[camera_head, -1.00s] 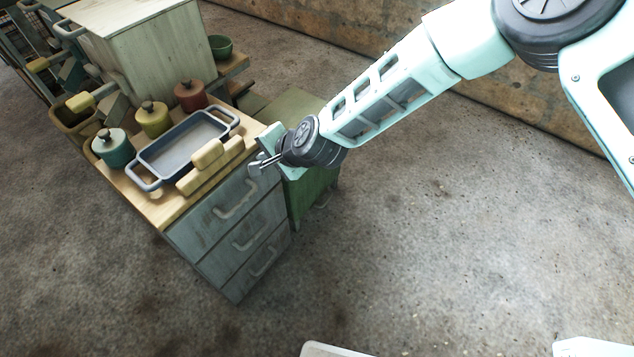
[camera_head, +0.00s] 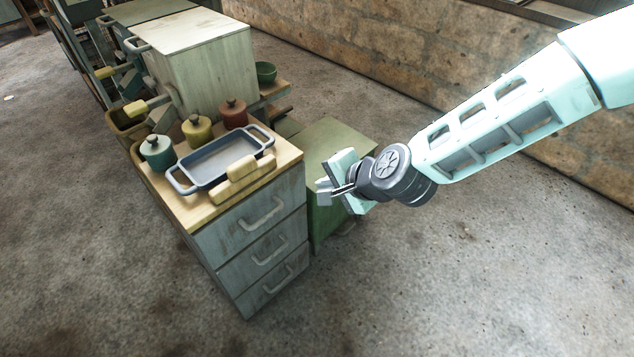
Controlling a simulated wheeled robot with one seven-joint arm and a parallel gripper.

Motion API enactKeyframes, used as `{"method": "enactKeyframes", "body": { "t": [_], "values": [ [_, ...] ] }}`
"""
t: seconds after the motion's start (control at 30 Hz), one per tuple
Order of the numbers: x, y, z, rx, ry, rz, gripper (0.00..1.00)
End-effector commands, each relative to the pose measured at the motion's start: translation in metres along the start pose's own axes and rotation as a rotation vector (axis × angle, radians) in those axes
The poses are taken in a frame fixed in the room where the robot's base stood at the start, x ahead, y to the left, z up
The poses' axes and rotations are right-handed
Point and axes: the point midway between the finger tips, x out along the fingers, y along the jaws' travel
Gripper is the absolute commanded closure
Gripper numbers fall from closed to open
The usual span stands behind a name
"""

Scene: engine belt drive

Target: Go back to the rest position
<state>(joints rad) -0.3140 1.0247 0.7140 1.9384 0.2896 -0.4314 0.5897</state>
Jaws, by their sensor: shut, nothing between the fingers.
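My gripper (camera_head: 324,192) is at the end of my pale mint arm, which reaches in from the upper right. It is shut and empty. It hangs in the air to the right of the drawer cabinet (camera_head: 262,248) and, in the picture, in front of the green cabinet (camera_head: 340,140). A gap shows between the gripper and the wooden top of the drawer cabinet. The fingertips are small in this view.
On the cabinet top stand a dark blue tray (camera_head: 181,183), a cream wooden block (camera_head: 247,181) and three lidded pots: teal (camera_head: 157,155), yellow (camera_head: 198,132) and red (camera_head: 233,114). A pale box cabinet (camera_head: 215,70) stands behind. Open concrete floor (camera_head: 450,280) lies right.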

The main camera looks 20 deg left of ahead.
Motion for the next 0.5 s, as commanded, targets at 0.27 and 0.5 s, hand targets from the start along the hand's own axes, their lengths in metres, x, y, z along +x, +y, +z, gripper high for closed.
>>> {"method": "enactKeyframes", "body": {
  "t": [0.27,0.5],
  "values": [
    [-0.009,0.001,0.0,0.0,0.0,0.0,1.0],
    [-0.041,-0.003,0.009,-0.146,-0.043,0.049,1.0]
  ]
}}
